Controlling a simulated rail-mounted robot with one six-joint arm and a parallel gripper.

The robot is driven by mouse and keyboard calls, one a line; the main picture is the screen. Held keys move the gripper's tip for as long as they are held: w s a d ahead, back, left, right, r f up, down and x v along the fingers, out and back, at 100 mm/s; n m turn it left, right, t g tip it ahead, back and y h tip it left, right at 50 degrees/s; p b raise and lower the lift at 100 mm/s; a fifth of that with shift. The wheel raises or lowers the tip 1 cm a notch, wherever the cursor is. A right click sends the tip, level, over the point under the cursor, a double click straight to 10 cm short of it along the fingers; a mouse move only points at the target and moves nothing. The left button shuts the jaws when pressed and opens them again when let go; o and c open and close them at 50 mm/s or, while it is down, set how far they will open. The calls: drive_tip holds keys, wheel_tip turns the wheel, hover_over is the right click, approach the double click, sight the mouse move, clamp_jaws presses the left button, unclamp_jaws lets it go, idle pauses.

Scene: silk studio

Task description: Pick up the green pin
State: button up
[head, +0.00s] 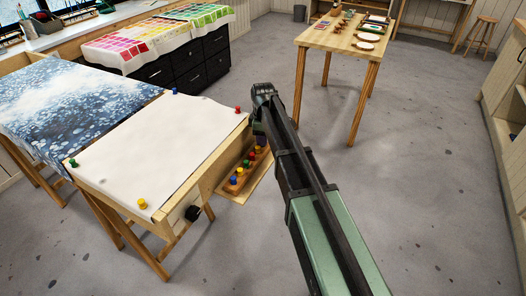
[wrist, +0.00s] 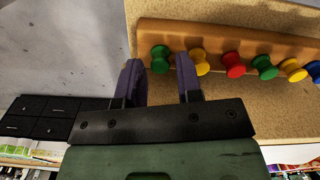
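In the wrist view, a green pin (wrist: 160,58) stands at the left end of a wooden rack (wrist: 225,36). My gripper (wrist: 160,78) is open, its two purple-padded fingers apart, with that green pin appearing in the gap between them. I cannot tell how far the tips are from it. A second green pin (wrist: 264,66) stands further right in the row; it also shows in the head view (head: 246,163). In the head view my gripper (head: 261,140) is at the rack's far end and hides the end pin. Another green pin (head: 72,162) is at the white cloth's left corner.
A yellow pin (wrist: 203,62) is close beside the right finger, then a red pin (wrist: 234,64). The rack rests on a tan shelf (head: 262,186) beside the frame holding the white cloth (head: 165,150). Open floor (head: 430,170) lies to the right.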

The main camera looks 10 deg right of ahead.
drive_tip(key=shift+f, duration=0.45)
clamp_jaws()
wheel_tip(320, 180, up, 20)
drive_tip(key=p, duration=2)
